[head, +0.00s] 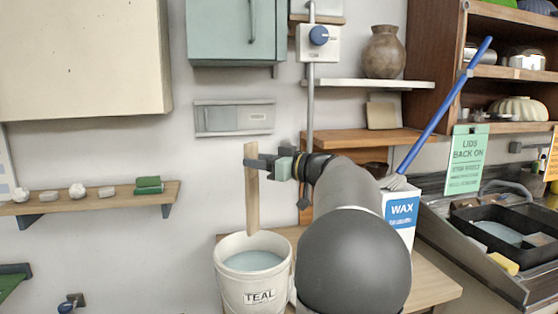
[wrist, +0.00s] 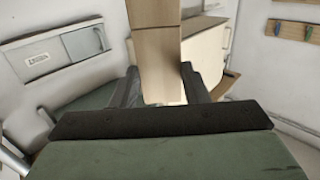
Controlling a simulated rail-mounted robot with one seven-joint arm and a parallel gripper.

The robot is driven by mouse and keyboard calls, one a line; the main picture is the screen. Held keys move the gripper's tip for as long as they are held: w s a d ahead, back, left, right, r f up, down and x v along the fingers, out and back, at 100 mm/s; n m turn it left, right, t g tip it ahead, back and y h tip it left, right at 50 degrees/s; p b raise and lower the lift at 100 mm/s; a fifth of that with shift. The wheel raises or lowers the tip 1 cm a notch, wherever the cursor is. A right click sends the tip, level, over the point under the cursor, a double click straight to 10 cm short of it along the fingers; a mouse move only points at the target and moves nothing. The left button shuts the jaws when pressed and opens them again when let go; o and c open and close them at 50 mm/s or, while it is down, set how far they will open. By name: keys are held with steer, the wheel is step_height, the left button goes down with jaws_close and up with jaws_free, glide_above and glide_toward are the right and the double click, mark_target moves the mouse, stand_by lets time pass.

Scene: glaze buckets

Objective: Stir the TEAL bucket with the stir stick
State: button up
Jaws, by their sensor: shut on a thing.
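The TEAL bucket (head: 254,296) is white with a "TEAL" label and holds pale blue-grey liquid (head: 252,261). It stands at the lower middle of the head view. The wooden stir stick (head: 252,200) is upright, above the bucket. Its lower end appears at the bucket's far rim; I cannot tell whether it is inside or behind the rim. My gripper (head: 254,162) is shut on the stick's upper part. In the wrist view the stick (wrist: 156,50) stands between the two fingers (wrist: 162,88). The bucket is not seen in the wrist view.
A white WAX box (head: 401,215) with a blue-handled brush (head: 445,105) stands right of my arm. A wooden bench (head: 432,280) lies behind and beside the bucket. A shelf (head: 95,195) with small pieces is at left. A sink (head: 500,235) is at right.

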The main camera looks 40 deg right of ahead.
mark_target(255, 231)
steer(key=shift+w+a+f, duration=0.1)
steer(key=shift+a+f, duration=0.1)
steer(key=shift+f, duration=1.75)
step_height(255, 231, down, 16)
steer(key=b, duration=2.1)
steer(key=shift+f, duration=0.1)
